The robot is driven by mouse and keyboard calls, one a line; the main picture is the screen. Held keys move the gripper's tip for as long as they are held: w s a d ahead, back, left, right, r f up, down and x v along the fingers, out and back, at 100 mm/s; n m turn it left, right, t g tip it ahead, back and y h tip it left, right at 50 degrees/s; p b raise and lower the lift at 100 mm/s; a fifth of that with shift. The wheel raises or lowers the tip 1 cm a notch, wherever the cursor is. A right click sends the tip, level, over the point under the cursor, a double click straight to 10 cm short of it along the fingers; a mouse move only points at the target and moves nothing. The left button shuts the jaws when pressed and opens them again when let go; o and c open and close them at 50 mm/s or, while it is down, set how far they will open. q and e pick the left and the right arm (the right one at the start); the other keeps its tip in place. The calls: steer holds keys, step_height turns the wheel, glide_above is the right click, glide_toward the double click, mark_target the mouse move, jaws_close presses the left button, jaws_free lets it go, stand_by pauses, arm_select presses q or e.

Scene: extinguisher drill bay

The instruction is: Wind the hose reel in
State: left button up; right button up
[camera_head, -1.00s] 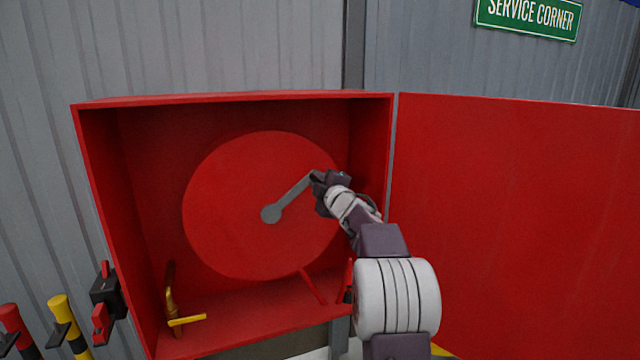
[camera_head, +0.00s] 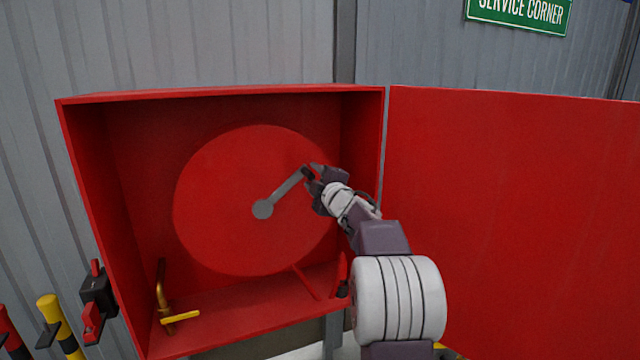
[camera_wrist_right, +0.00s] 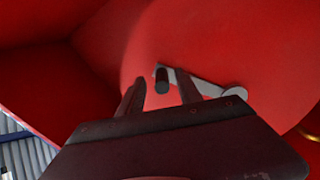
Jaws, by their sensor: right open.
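The hose reel (camera_head: 230,225) is a large red disc inside an open red cabinet (camera_head: 75,160). A grey crank arm (camera_head: 283,193) runs from the hub up and right. In the right wrist view, the crank (camera_wrist_right: 205,86) ends in a dark round knob (camera_wrist_right: 162,78). My right gripper (camera_head: 313,178) is open at the crank's outer end. In the right wrist view, the knob appears between or just beyond the open fingers (camera_wrist_right: 160,88); I cannot tell whether they touch it. My left gripper is not in view.
The red cabinet door (camera_head: 510,210) stands open to the right. A brass valve with a yellow lever (camera_head: 180,316) is at the cabinet's lower left. A black and red fitting (camera_head: 98,300) is on the left outer side. Striped posts (camera_head: 58,325) stand at lower left.

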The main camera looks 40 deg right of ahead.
steer(key=v, duration=0.7)
steer(key=shift+d+r, duration=0.1)
steer(key=shift+d, duration=0.05)
steer(key=m+p, duration=1.3)
steer(key=shift+a, duration=0.25)
